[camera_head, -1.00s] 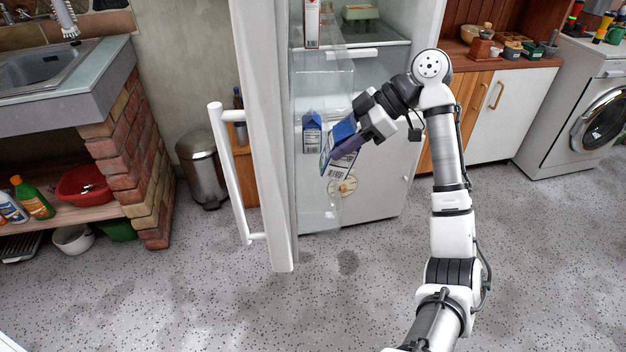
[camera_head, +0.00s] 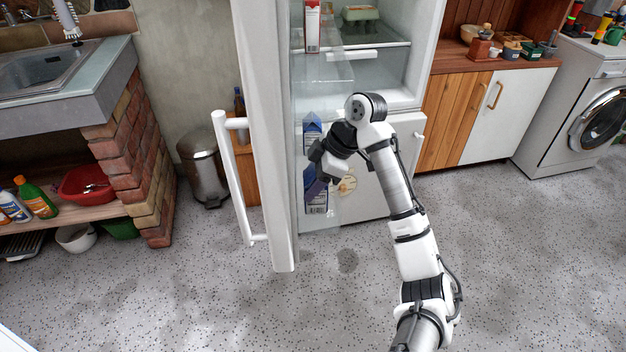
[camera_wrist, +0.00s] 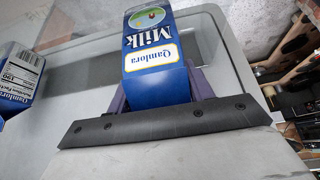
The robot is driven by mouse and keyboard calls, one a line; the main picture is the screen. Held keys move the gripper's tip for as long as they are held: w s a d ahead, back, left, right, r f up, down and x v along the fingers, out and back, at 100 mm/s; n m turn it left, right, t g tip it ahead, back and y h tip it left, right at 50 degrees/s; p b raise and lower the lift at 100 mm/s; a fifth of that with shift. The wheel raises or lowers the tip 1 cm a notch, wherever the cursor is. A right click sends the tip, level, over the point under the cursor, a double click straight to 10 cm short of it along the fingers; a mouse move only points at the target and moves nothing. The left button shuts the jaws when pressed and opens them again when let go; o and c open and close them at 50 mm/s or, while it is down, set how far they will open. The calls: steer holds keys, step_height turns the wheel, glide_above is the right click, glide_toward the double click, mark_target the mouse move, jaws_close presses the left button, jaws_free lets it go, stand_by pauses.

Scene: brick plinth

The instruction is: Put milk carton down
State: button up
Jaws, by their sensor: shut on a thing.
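The blue milk carton (camera_wrist: 155,60) fills the middle of the wrist view, its "Milk" label upside down. My gripper (camera_wrist: 158,90) is shut on it, with a purple finger at each side. In the head view my gripper (camera_head: 318,180) is at the fridge door's lower inner shelf, and the held carton (camera_head: 318,203) shows below it, partly hidden by the gripper. A second blue carton (camera_head: 312,130) stands in the door just beyond; it also shows at the left of the wrist view (camera_wrist: 20,80). I cannot tell whether the held carton touches the shelf.
The open fridge door (camera_head: 262,150) with its long handle (camera_head: 232,180) is left of my arm. A red-and-white carton (camera_head: 312,25) stands on a higher door shelf. A green egg box (camera_head: 361,13) is inside the fridge. The floor in front is clear.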

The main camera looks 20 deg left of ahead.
steer(key=shift+d+f, duration=0.1)
steer(key=shift+f, duration=0.6)
steer(key=o, duration=1.2)
steer(key=shift+f, duration=0.15)
steer(key=v, duration=1.2)
steer(key=shift+w, duration=0.15)
